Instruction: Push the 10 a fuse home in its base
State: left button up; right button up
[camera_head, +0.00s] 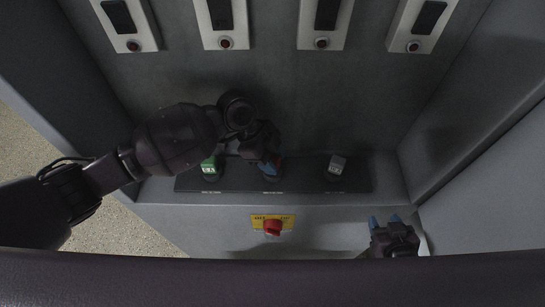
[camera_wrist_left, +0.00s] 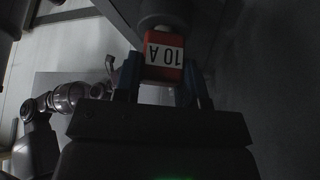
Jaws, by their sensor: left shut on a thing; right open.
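The 10 A fuse (camera_wrist_left: 164,55) is a red block with a white "10 A" label, upside down in the left wrist view. It sits between the two fingers of my left gripper (camera_wrist_left: 161,80), which is shut on it. In the head view my left gripper (camera_head: 271,163) points down at the middle position of the dark base strip (camera_head: 305,182). The gripper and arm largely hide the fuse there. I cannot tell how deep the fuse sits in its base. My right gripper (camera_head: 385,221) is open and empty at the lower right, apart from the strip.
A green fuse (camera_head: 209,168) stands left on the strip and a grey one (camera_head: 337,166) right. A red rotary switch (camera_head: 272,227) on a yellow plate is below. Several pale panels with dark windows line the back wall. Cabinet walls close both sides.

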pick_arm(q)
jog(key=shift+f, duration=0.15)
jog(key=o, duration=1)
